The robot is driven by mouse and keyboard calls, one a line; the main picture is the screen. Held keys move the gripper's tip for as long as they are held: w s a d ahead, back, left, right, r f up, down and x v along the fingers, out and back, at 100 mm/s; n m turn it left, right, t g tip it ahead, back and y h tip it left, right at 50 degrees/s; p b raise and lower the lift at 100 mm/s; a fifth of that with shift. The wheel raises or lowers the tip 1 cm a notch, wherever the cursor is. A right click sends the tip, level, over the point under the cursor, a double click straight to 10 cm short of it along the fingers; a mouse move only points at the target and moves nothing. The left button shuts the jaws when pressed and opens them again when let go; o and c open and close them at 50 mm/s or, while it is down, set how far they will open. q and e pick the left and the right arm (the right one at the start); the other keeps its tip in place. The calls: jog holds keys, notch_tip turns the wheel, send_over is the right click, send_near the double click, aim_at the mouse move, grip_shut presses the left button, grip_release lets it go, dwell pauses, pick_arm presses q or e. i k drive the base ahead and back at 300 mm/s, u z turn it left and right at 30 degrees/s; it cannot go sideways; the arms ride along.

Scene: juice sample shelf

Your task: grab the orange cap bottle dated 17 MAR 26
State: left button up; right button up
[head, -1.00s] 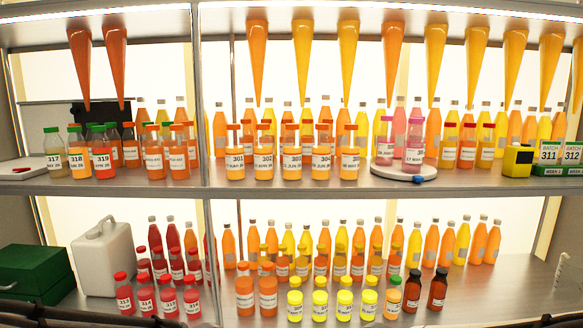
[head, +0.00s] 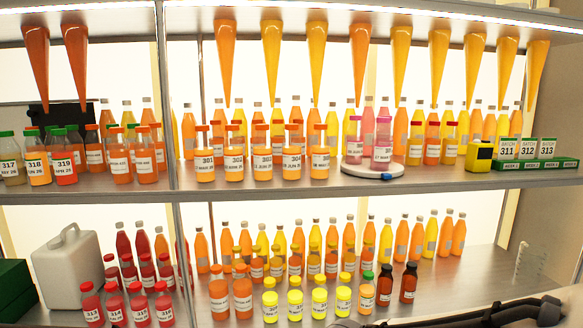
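Several orange-capped bottles with orange juice stand in a row on the upper shelf. They include bottle 301 (head: 204,172), bottle 302 (head: 234,172), bottle 303 (head: 262,172), bottle 304 (head: 291,172) and bottle 305 (head: 320,172). Each has a white label with a number and a small date line. The dates are too small to read surely, so I cannot tell which one says 17 MAR 26. More orange-capped bottles, including one at the left (head: 120,172), stand beside red- and green-capped ones. Neither gripper shows; only a dark part of my arm shows at lower right.
A round white turntable (head: 372,174) with pink-topped bottles stands right of the row. A yellow device (head: 478,157) and green batch racks (head: 540,163) stand farther right. Tall bottles fill the back. Cone-shaped vessels (head: 316,60) hang above. A shelf post (head: 170,100) stands left of bottle 301.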

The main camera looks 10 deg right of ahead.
aim_at(203, 144)
jog(key=u, duration=2.35)
jog(key=k, duration=1.05)
jog(key=z, duration=1.85)
jog(key=i, duration=0.5)
jog(key=u, duration=1.8)
jog(key=i, duration=1.1)
